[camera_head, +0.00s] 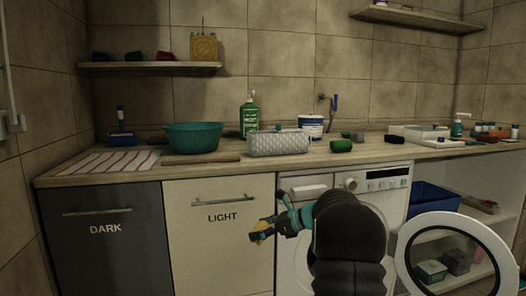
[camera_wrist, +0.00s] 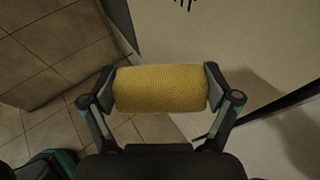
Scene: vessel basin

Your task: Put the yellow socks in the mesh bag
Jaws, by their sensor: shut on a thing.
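The yellow socks (camera_wrist: 160,88) are a rolled, knitted bundle. In the wrist view they sit between the two fingers of my gripper (camera_wrist: 160,92), which is shut on them from both ends. In the head view my gripper (camera_head: 266,229) is in front of the cabinets, below the worktop. A small part of the yellow socks (camera_head: 258,236) shows there. What looks like the mesh bag (camera_head: 278,143) is a pale, quilted, box-like thing on the worktop, above and behind my gripper. Its opening cannot be made out.
The worktop (camera_head: 365,153) holds a teal basin (camera_head: 190,137), a green bottle (camera_head: 249,117), a white tub (camera_head: 311,126) and a dark green roll (camera_head: 341,146). The washer's round door (camera_head: 403,262) stands open at the right. Shelves hang above.

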